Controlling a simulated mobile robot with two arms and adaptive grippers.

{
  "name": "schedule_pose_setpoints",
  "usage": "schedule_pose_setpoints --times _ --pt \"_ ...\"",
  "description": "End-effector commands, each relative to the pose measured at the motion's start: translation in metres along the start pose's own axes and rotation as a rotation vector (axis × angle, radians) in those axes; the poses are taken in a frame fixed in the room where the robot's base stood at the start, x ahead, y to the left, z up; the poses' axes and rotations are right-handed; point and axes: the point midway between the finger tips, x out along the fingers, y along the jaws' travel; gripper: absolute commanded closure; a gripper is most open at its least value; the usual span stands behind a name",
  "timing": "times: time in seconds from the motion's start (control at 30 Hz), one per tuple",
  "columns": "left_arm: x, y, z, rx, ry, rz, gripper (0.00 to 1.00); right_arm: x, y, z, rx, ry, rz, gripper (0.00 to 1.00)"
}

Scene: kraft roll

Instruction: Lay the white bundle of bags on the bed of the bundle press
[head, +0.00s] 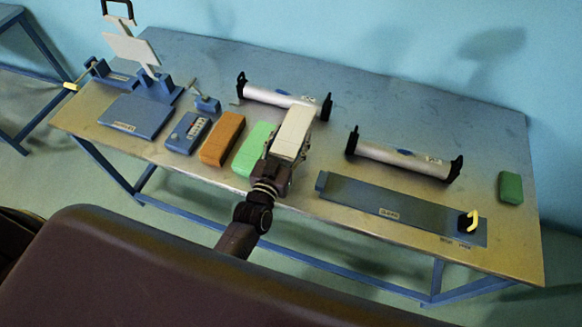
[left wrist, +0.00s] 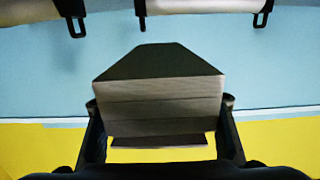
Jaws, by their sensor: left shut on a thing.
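My left gripper (head: 282,163) is shut on the white bundle of bags (head: 294,132), near the table's front edge, just right of a mint-green bundle. In the left wrist view the bundle (left wrist: 160,105) sits between the two fingers of the gripper (left wrist: 163,135), its layered end facing the camera. It appears held above the table. The bundle press seems to be the blue device at the left, with a flat blue bed (head: 135,116), a raised pale plate (head: 132,48) and a black handle (head: 118,10). The bed looks bare except for a small label. My right gripper is not in view.
A blue box with buttons (head: 187,132), an orange bundle (head: 222,139) and a mint-green bundle (head: 252,149) stand between press and gripper. Two silver rolls (head: 280,96) (head: 403,158), a long blue board (head: 400,208) and a dark green block (head: 510,187) lie further right.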

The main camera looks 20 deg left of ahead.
Motion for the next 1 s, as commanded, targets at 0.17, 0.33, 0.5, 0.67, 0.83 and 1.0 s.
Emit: schedule_pose_setpoints --times 0.17,0.33,0.5,0.67,0.83,1.0 --pt "0.002 0.000 0.036 0.000 0.004 0.000 0.79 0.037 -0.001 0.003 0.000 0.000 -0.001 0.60" --pt "0.004 0.000 0.063 0.001 0.004 0.000 0.79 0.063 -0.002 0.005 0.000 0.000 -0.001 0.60" --pt "0.005 0.000 0.081 0.001 0.005 0.000 0.79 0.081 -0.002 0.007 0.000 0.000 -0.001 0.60" --pt "0.005 0.000 0.086 0.001 0.005 0.000 0.79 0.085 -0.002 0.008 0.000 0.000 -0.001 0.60" --pt "0.006 0.000 0.104 0.000 0.004 0.000 0.79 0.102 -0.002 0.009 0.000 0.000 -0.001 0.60" --pt "0.007 0.000 0.121 0.000 0.004 0.000 0.79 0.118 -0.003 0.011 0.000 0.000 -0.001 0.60"
